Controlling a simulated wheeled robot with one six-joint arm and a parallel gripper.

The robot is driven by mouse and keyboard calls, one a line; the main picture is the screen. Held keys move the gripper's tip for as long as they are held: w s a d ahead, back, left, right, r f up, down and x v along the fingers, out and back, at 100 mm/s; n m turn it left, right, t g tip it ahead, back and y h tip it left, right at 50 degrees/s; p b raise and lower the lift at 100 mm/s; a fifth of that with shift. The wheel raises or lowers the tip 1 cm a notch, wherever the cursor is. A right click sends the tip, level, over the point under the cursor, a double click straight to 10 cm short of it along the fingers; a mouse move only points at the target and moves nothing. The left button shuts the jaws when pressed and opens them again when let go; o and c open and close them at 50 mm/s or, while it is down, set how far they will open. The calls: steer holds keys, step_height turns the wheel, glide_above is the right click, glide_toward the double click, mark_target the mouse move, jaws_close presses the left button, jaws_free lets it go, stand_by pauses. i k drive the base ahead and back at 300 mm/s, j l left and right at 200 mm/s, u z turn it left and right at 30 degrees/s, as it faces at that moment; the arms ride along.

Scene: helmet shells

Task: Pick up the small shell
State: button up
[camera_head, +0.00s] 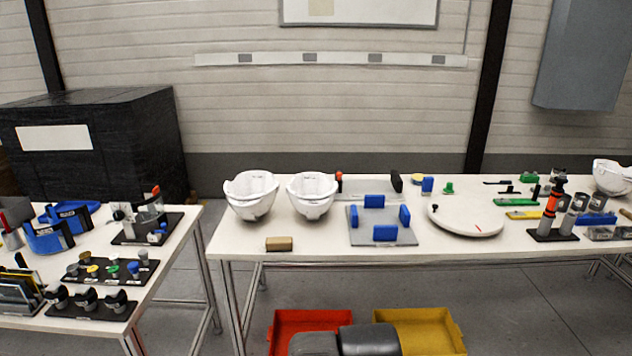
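Two white helmet shells stand side by side, open side up, at the left part of the long white table. The left shell (251,196) looks slightly larger. The right one (312,196) looks slightly smaller, and a narrow gap separates them. A third white shell (613,178) stands at the right edge of the view and is partly cut off. Lettering on the shells is too small to read. My gripper is not in view, and nothing is seen touching the shells.
A tan block (279,244) lies in front of the shells. A grey plate with blue blocks (410,237) and a round white disc (466,221) lie right of them. Red (297,319) and yellow (447,325) bins stand below. A cluttered side table (70,328) stands left, across a gap.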

mark_target(312, 202)
steer(key=i+l+u, duration=0.2)
steer(key=i, duration=0.35)
steer(key=i+u, duration=0.15)
steer(key=i, duration=0.35)
steer(key=i+l+u, duration=0.2)
steer(key=i, duration=0.35)
